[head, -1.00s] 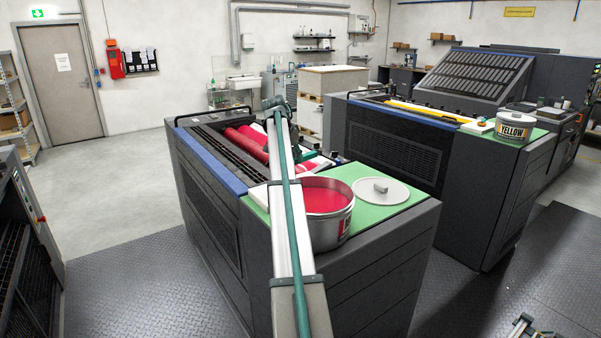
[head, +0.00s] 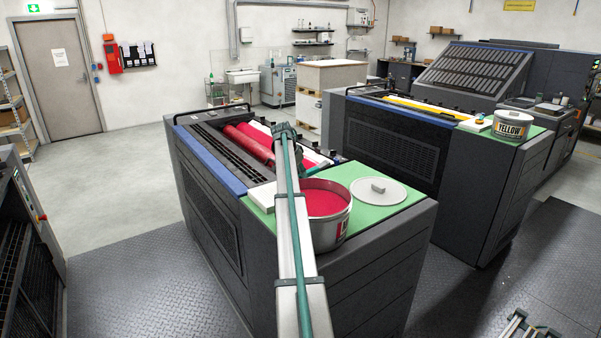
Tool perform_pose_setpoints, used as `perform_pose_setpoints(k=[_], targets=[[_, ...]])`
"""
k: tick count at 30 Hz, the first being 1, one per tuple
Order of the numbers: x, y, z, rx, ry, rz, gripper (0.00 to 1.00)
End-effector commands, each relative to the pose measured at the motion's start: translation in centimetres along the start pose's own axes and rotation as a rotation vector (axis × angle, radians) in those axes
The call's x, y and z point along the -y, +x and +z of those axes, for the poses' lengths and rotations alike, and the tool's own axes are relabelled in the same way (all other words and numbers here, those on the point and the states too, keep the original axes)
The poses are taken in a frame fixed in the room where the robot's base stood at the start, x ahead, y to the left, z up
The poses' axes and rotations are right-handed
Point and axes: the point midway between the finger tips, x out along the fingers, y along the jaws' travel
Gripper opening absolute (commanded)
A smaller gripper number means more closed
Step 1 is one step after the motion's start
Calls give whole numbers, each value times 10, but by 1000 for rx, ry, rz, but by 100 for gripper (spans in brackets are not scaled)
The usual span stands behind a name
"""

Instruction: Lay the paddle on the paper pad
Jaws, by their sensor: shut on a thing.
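The paper pad (head: 262,196) is a white block lying on the green top of the near ink unit, left of the open ink can, in the head view. My arm crosses in front of its right side. My arm reaches from the bottom edge over the near unit, and its elbow shows above the red rollers. My gripper cannot be made out; it is hidden behind my arm. I cannot make out the paddle either.
An open can of red ink (head: 325,215) stands close to the right of my arm on the green top (head: 408,192). Its round grey lid (head: 379,193) lies beside it. Red rollers (head: 250,143) are behind.

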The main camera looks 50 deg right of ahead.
Motion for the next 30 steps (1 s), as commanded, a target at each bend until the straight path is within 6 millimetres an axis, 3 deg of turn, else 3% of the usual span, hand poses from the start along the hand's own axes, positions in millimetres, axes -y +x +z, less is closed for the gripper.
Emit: perform_pose_setpoints(k=[10, 11, 15, 24, 30], targets=[[0, 4, 2, -1, 0, 0, 0], [0, 3, 1, -1, 0, 0, 29], [0, 2, 1, 0, 0, 0, 49], [0, 1, 0, -1, 0, 0, 49], [1, -13, 0, -2, 0, -2, 49]])
